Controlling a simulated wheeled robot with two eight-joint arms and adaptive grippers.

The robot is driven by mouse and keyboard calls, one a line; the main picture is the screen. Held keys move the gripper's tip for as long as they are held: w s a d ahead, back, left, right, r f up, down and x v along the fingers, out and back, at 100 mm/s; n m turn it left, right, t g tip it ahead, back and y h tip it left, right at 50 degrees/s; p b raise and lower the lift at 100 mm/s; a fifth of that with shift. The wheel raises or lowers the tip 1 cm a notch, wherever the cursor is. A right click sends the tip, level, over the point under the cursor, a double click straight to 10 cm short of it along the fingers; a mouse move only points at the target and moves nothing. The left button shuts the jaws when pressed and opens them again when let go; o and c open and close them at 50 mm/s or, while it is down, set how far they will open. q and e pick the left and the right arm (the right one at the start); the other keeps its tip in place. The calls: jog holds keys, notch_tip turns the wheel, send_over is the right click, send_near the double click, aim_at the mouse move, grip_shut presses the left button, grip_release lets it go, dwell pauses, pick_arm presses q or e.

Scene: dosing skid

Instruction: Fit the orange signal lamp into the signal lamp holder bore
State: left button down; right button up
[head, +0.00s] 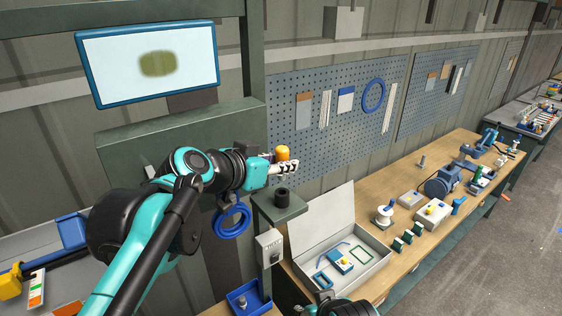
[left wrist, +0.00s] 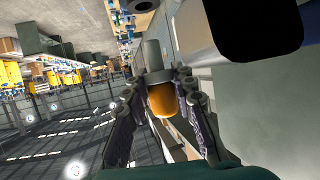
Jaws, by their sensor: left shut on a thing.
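The orange signal lamp (head: 282,152) is held by my left gripper (head: 284,168), above a dark cylindrical holder (head: 282,195) on a small green-grey ledge. The lamp is apart from the holder, with a clear gap between them. In the left wrist view the orange dome (left wrist: 163,100) sits between the two fingers of the left gripper (left wrist: 157,77), which is shut on it. A grey collar and stem (left wrist: 153,57) extend from the dome beyond the fingertips. The holder's bore is too small to make out clearly. My right gripper's fingers do not show.
A grey switch box (head: 269,247) is on the post under the ledge. A blue ring (head: 231,222) hangs left of it. An open case (head: 373,272) lies on the wooden bench (head: 408,191). A pegboard (head: 310,145) and a screen (head: 148,63) are behind.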

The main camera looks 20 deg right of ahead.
aim_at(280, 175)
pick_arm(q)
jog(key=shift+f+b, duration=1)
jog(key=shift+f, duration=0.6)
